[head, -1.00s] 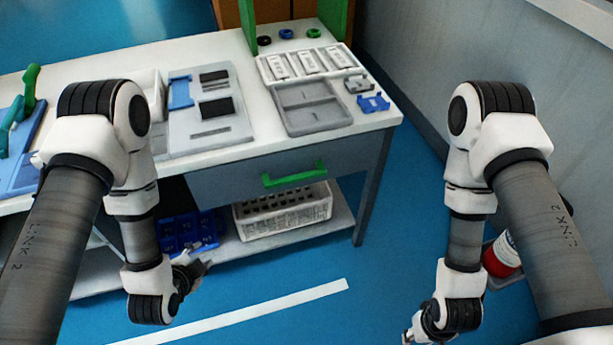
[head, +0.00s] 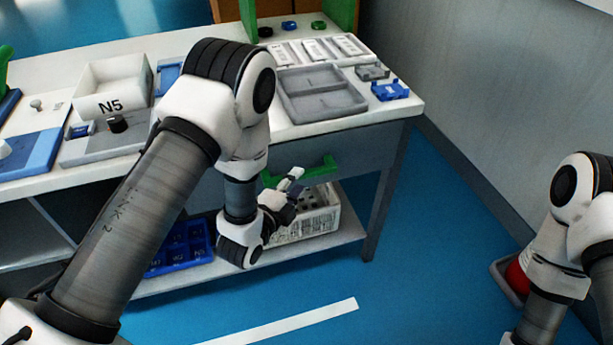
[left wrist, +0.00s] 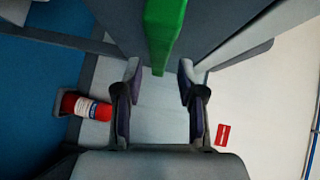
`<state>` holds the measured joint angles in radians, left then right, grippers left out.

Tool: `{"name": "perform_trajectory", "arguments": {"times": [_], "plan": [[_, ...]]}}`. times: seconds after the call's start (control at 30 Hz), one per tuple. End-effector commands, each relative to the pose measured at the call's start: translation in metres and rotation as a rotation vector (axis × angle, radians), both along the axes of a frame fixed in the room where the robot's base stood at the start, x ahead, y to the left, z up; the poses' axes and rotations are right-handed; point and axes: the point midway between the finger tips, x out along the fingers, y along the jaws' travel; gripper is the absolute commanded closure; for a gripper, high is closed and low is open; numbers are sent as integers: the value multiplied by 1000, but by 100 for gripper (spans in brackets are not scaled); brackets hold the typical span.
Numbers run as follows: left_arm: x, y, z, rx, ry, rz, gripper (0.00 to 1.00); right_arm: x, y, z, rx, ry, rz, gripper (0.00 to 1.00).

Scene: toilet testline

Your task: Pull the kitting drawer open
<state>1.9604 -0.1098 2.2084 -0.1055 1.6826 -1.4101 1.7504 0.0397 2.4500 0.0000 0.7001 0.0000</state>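The kitting drawer (head: 352,152) is a grey front under the workbench top, and it looks closed. Its green bar handle (head: 318,168) shows in the head view and runs into the top middle of the left wrist view (left wrist: 163,35). My left gripper (head: 294,178) is just in front of the handle. In the left wrist view my left gripper (left wrist: 158,82) is open, its two fingers apart on either side of the handle's line. The handle's end appears between or just beyond the fingertips; contact is not clear. My right gripper is outside the head view.
A white basket (head: 330,222) and a blue bin (head: 190,250) stand on the lower shelf (head: 350,226). A grey tray (head: 325,100) sits on the bench top. The floor in front is clear.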

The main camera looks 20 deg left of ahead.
Motion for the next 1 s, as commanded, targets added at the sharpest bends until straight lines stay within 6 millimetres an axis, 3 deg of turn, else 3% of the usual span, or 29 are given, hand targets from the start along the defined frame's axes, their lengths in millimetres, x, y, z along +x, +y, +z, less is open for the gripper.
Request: {"name": "perform_trajectory", "arguments": {"times": [0.2, 0.5, 0.63, 1.0], "plan": [[36, -7, -6, 0, -1, -1, 61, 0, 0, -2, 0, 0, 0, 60], [43, -9, -7, -1, 2, 0, 61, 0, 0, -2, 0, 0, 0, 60], [43, -9, -7, -1, 2, 0, 100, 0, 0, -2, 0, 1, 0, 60], [43, -9, -7, -2, 2, 0, 100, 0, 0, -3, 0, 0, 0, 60]]}}
